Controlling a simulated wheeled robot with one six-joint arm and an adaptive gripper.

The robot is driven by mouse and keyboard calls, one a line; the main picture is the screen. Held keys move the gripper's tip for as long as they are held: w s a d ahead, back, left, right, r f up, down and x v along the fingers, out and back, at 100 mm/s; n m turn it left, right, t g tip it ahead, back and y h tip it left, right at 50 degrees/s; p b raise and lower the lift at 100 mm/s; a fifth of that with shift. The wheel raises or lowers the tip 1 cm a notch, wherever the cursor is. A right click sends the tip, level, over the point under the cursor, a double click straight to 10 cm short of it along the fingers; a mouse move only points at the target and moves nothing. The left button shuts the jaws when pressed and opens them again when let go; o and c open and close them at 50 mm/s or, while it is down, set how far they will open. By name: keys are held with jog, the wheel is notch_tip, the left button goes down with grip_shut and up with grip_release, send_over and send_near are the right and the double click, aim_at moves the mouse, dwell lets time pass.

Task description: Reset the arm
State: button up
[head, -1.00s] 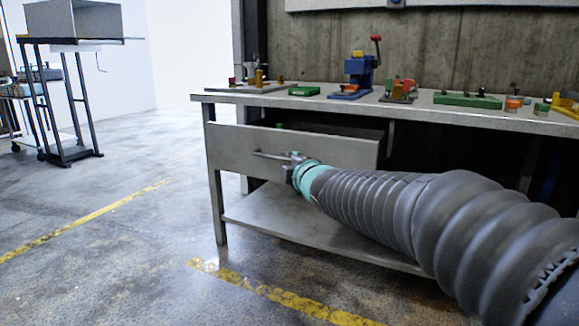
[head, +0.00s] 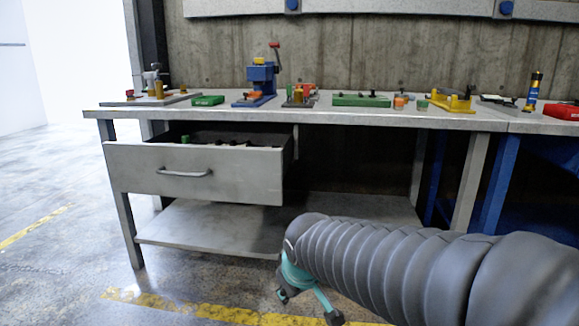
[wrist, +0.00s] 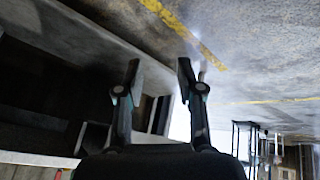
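My arm, in a grey ribbed sleeve, reaches in from the right of the head view. My gripper (head: 308,304) hangs from its end, low in front of the bench and pointing down. It is away from the drawer handle (head: 185,173). In the wrist view my gripper (wrist: 158,75) has its two fingers spread apart with nothing between them. The grey drawer (head: 225,180) under the bench top stands pulled out, with small items inside that are too small to make out.
The workbench (head: 108,113) carries a blue press (head: 261,78), a green plate (head: 361,100), a yellow fixture (head: 452,103) and other small parts. A lower shelf (head: 200,232) lies beneath the drawer. Open floor lies at the left, with a yellow line (head: 190,310) in front.

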jog(key=s+d+r+m+p, duration=0.3)
jog(key=s+d, duration=0.4)
jog(key=s, duration=0.1)
jog(key=s+d+r+m+h+p, duration=0.1)
jog(key=s+d+r+m, duration=0.3)
jog(key=s+d, duration=0.4)
jog(key=shift+s+m+p, duration=0.3)
jog(key=shift+s+p, duration=0.4)
jog(key=shift+p, duration=0.2)
jog(key=shift+a, duration=0.1)
